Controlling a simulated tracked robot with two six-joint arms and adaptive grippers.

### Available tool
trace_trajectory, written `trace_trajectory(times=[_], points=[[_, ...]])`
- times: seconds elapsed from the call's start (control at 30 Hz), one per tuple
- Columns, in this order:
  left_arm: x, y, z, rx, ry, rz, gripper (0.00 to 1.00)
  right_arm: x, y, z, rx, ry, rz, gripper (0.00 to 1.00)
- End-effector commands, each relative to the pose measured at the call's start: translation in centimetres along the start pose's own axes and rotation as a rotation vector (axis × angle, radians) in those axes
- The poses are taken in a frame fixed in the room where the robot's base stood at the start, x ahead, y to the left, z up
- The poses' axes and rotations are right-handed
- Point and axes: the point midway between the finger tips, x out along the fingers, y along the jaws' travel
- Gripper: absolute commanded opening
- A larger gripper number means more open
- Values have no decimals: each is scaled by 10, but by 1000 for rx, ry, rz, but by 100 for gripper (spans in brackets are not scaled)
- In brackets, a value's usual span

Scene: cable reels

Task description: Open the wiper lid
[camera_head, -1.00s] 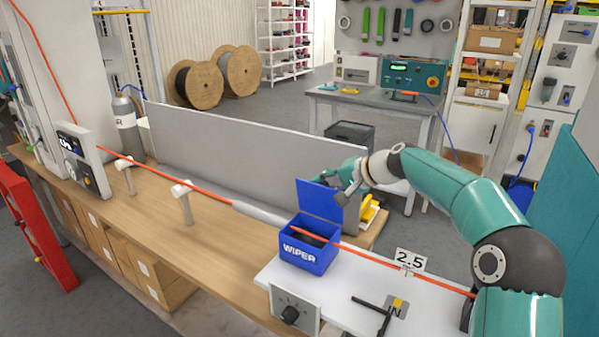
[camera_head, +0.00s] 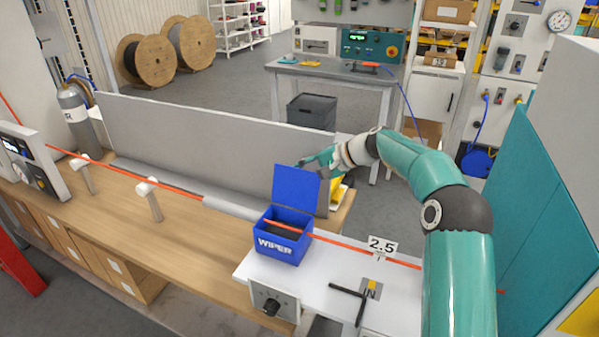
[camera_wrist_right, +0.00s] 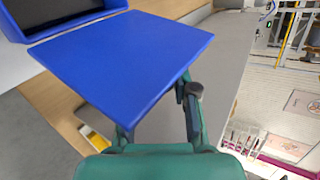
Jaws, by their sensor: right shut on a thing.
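The blue wiper box (camera_head: 281,249) stands on the white end of the bench, with WIPER on its front. Its lid (camera_head: 297,190) is raised about upright at the back edge, and the dark inside shows. An orange cable (camera_head: 345,251) runs through the box. My right gripper (camera_head: 321,165) is at the top of the lid on its far right side, its fingertips partly hidden. In the right wrist view, the lid (camera_wrist_right: 125,60) reaches in between the fingers of my right gripper (camera_wrist_right: 158,118), which is shut on it. My left gripper is not in view.
A grey panel (camera_head: 190,140) stands along the back of the bench. White cable posts (camera_head: 148,197) stand to the left of the box. A 2.5 sign (camera_head: 382,246) and a black handle (camera_head: 350,294) are to its right. A teal panel (camera_head: 540,200) stands at far right.

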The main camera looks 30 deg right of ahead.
Motion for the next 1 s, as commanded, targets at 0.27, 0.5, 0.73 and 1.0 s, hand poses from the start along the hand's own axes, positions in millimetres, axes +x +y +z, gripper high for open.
trace_trajectory(times=[0.27, 0.5, 0.73, 1.0], points=[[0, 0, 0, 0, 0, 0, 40, 1, 0, -2, -5, 8, 2, 33], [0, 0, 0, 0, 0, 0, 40, 2, 0, 0, -3, 1, 2, 54], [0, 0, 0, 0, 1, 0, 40, 1, -1, 1, -3, -1, 1, 54], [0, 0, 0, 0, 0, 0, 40, -30, -2, 0, -3, 2, 1, 54]])
